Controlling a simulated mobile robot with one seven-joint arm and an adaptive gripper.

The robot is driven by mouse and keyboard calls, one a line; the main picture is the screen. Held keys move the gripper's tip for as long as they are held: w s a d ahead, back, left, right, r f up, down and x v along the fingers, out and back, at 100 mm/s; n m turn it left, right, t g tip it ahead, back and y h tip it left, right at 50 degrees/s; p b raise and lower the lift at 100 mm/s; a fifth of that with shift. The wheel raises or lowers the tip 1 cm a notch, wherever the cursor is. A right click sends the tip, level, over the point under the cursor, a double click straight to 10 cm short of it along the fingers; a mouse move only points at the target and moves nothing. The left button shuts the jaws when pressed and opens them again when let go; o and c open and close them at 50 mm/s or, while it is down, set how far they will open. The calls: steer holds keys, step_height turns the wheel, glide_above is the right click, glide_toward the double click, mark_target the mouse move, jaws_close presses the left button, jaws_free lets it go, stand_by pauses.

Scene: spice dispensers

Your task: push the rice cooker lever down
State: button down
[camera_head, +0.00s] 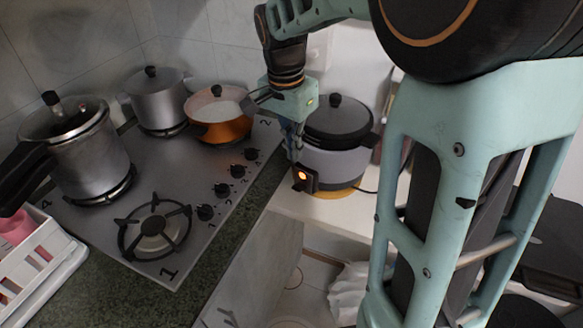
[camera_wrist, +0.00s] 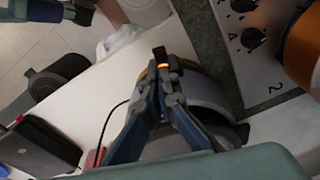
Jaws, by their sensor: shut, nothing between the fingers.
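The rice cooker (camera_head: 333,148) stands on a white surface right of the stove, with a dark lid and a grey body. Its front panel (camera_head: 306,178) is dark and has a glowing orange light. My gripper (camera_head: 296,155) is shut and empty, pointing down just above and in front of that panel. In the wrist view my gripper (camera_wrist: 172,92) has its fingertips together close to the orange light, and the rice cooker (camera_wrist: 205,95) is partly hidden behind them. The lever itself is too small to make out, and I cannot tell whether the fingertips touch it.
The stove (camera_head: 190,180) lies to the left, with an orange pan (camera_head: 222,128), a grey pot (camera_head: 155,105) and a pressure cooker (camera_head: 88,160) on it. A cable (camera_wrist: 107,118) runs from the rice cooker. A white rack (camera_head: 35,255) stands at the lower left.

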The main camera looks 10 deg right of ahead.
mark_target(298, 186)
steer(key=f, duration=0.6)
steer(key=d+f, duration=0.1)
steer(key=f, duration=0.3)
steer(key=shift+w, duration=0.4)
